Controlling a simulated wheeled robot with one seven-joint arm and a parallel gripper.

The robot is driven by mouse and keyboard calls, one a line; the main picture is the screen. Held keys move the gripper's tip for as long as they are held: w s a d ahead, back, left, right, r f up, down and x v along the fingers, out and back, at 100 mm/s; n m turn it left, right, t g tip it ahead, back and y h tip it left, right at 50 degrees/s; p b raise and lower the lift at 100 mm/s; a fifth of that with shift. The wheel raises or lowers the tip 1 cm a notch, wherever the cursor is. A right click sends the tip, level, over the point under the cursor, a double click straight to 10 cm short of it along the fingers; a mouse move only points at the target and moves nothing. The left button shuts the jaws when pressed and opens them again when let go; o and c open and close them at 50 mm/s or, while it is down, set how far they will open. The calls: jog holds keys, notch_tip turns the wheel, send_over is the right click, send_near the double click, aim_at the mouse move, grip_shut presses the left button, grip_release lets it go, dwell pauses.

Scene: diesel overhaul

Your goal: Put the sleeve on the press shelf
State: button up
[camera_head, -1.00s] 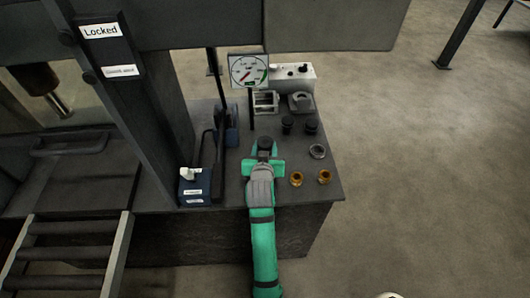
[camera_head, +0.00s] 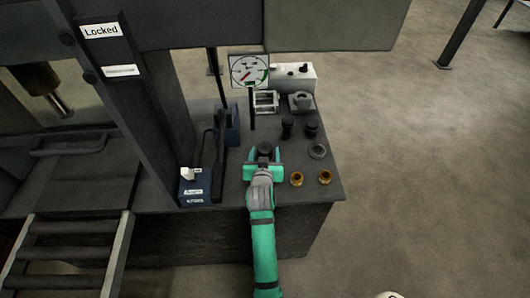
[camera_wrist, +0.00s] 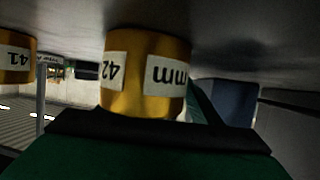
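Two brass sleeves stand on the bench, to the right of my gripper (camera_head: 264,168) in the head view: one nearer (camera_head: 297,179) and one farther right (camera_head: 325,177). In the wrist view a brass sleeve labelled 42 mm (camera_wrist: 143,75) fills the middle, its text upside down. A second brass sleeve labelled 41 (camera_wrist: 15,58) is cut by the left edge. My gripper is low over the bench's front part. A dark round part shows at its far side. I cannot single out the press shelf.
The press frame (camera_head: 150,110) with a "Locked" label rises at left, beside a blue pump unit (camera_head: 196,188). A gauge (camera_head: 249,71) stands behind my gripper. A grey ring (camera_head: 317,151), dark cups (camera_head: 311,127) and a white box (camera_head: 293,76) occupy the bench. Floor on the right is clear.

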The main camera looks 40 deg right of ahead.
jog(key=shift+r, duration=0.1)
jog(key=shift+s+a+r, duration=0.1)
jog(key=v, duration=1.1)
jog(key=shift+s+a+r, duration=0.15)
jog(key=shift+s+a, duration=0.05)
jog(key=shift+s, duration=0.1)
